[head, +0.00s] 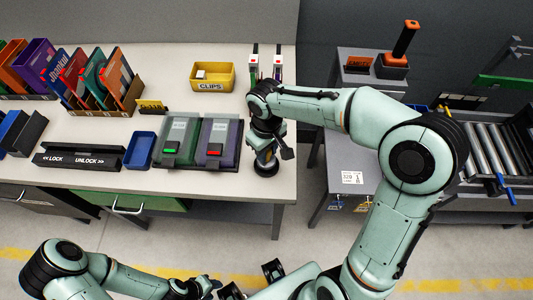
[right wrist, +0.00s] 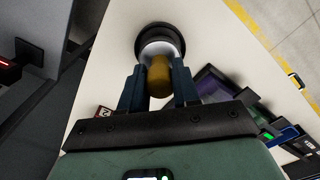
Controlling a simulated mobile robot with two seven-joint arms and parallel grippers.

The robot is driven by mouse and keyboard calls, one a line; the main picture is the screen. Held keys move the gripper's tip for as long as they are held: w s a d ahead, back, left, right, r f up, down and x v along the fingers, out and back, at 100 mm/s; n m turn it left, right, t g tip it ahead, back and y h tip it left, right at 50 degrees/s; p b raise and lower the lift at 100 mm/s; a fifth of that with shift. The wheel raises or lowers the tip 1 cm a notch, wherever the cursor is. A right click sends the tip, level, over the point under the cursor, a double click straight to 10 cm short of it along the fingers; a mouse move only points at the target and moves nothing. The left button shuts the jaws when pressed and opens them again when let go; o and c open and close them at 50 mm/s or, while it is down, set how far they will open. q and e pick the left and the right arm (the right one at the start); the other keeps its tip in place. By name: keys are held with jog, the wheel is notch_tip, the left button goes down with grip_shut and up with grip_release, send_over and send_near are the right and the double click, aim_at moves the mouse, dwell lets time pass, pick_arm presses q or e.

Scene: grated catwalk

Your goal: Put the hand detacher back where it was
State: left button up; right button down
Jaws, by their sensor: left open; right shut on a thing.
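My right gripper (right wrist: 159,82) is shut on what appears to be the hand detacher (right wrist: 160,40), with a dark round end, a pale band and a brownish-yellow grip between the fingers. In the head view, my right gripper (head: 266,148) is over the right edge of the white workbench, and the detacher's black round end (head: 266,168) shows below it. I cannot tell whether that end touches the bench. My left gripper (head: 206,287) is open and low in the head view, in front of the bench and away from the detacher.
A tray with green and purple cases (head: 198,143) lies left of my right gripper. A blue bin (head: 140,150), a black lock/unlock bar (head: 78,158) and a yellow clips bin (head: 212,86) are on the bench. A grey stand (head: 352,120) and roller conveyor (head: 490,150) are right.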

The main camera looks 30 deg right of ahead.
pick_arm(q)
jog(key=shift+s+f, duration=0.1)
jog(key=shift+f, duration=0.05)
pick_arm(e)
jog(key=shift+f, duration=1)
jog(key=shift+f, duration=0.15)
jog(key=c, duration=0.8)
grip_release()
pick_arm(q)
jog(key=shift+f, duration=0.15)
pick_arm(e)
jog(key=shift+r, duration=0.2)
pick_arm(q)
jog(key=shift+w+r+p, duration=0.3)
jog(key=shift+r+p, duration=0.1)
jog(key=shift+r, duration=0.2)
jog(key=shift+w+r+p, duration=0.3)
jog(key=shift+r+p, duration=0.05)
jog(key=shift+r, duration=0.2)
pick_arm(e)
notch_tip(320, 180, up, 12)
jog(key=shift+f, duration=0.1)
